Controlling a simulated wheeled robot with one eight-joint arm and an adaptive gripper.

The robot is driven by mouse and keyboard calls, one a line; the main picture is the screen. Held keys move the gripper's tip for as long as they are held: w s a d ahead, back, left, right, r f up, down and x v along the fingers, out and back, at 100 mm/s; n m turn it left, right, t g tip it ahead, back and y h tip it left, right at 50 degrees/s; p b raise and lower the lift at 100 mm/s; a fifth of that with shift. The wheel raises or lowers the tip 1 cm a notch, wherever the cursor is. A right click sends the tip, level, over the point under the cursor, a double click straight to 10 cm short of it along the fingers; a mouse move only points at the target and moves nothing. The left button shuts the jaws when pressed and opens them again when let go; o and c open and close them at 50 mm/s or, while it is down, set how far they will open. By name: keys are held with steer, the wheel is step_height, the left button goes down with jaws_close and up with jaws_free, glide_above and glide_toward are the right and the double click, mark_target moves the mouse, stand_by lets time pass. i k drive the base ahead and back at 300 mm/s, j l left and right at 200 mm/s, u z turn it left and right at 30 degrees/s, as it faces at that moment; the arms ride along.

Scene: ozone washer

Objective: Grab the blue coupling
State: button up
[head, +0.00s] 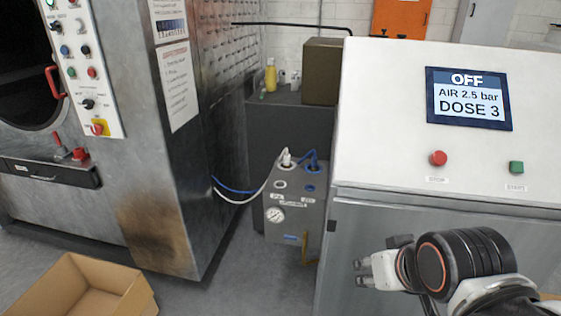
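The blue coupling (312,155) stands upright at the top right of a grey unit (297,222), with a blue hose running from it. A white coupling (287,157) with a white hose stands to its left on the same unit. My gripper (360,274) is at the lower right, in front of the control cabinet, pointing left. Its two fingertips look a little apart with nothing between them. It is well away from the blue coupling, lower in the picture and to the right.
The control cabinet (380,155), whose display reads OFF, AIR 2.5 bar and DOSE 3, borders the unit on the right. A metal washer (150,170) stands on the left. A cardboard box (85,290) lies on the floor at lower left. Floor shows before the unit.

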mark_target(314, 162)
steer(key=j+z, duration=0.1)
steer(key=z, duration=0.25)
steer(key=i+j+z, duration=0.1)
steer(key=z, duration=0.25)
steer(key=j+z, duration=0.45)
steer(key=j, duration=0.4)
steer(key=j+z, duration=0.15)
steer(key=j, duration=0.4)
steer(key=k+j+z, duration=0.15)
steer(key=j, duration=0.4)
steer(key=k+j+z, duration=0.2)
steer(key=j, duration=0.3)
steer(key=i+j, duration=0.05)
steer(key=i, duration=0.05)
